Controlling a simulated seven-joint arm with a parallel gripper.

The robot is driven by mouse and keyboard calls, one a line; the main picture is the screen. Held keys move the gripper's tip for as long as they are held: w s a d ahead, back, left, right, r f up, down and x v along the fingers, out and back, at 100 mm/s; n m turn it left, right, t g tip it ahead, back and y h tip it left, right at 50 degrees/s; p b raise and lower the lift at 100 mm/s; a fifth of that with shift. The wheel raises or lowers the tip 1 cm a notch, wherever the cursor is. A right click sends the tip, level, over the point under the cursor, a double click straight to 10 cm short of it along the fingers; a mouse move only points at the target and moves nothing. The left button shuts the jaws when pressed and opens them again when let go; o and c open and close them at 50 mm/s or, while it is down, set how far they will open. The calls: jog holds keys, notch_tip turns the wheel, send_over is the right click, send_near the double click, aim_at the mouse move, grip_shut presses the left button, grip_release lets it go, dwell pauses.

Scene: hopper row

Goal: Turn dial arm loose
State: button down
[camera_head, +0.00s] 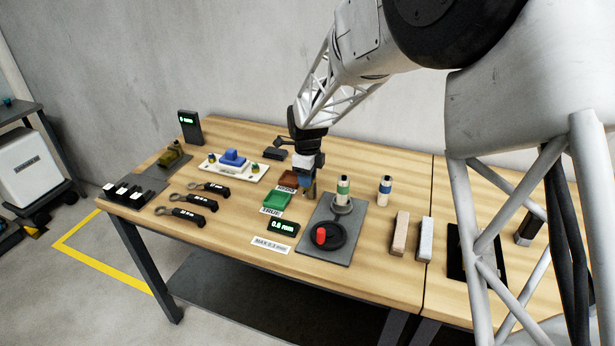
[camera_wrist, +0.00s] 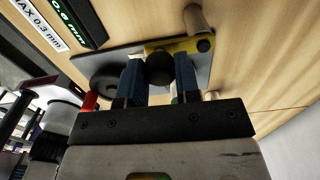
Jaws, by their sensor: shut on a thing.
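My gripper (camera_wrist: 158,75) has two blue fingers, closed on a dark round knob (camera_wrist: 159,68) in the wrist view. A yellow piece with a black end (camera_wrist: 203,45) lies just behind the knob, and I take these to be the dial arm. In the head view my gripper (camera_head: 306,183) is at the upper left edge of the grey plate (camera_head: 347,246), and its fingers mostly hide what they hold. A brownish post (camera_head: 312,189) shows beside it. The plate carries a red handle (camera_head: 321,236) on a black disc and a green-and-white cylinder (camera_head: 343,189) on a round base.
A display (camera_head: 284,227) reads 0.6 mm above a label (camera_head: 272,244) reading MAX 0.3 mm. Green (camera_head: 277,199) and brown (camera_head: 289,179) blocks stand close left of my gripper. A blue-banded bottle (camera_head: 385,188) and two bars (camera_head: 399,233) stand right.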

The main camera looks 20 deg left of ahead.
jog(key=c, duration=0.8)
grip_release()
jog(key=shift+r, duration=3.9)
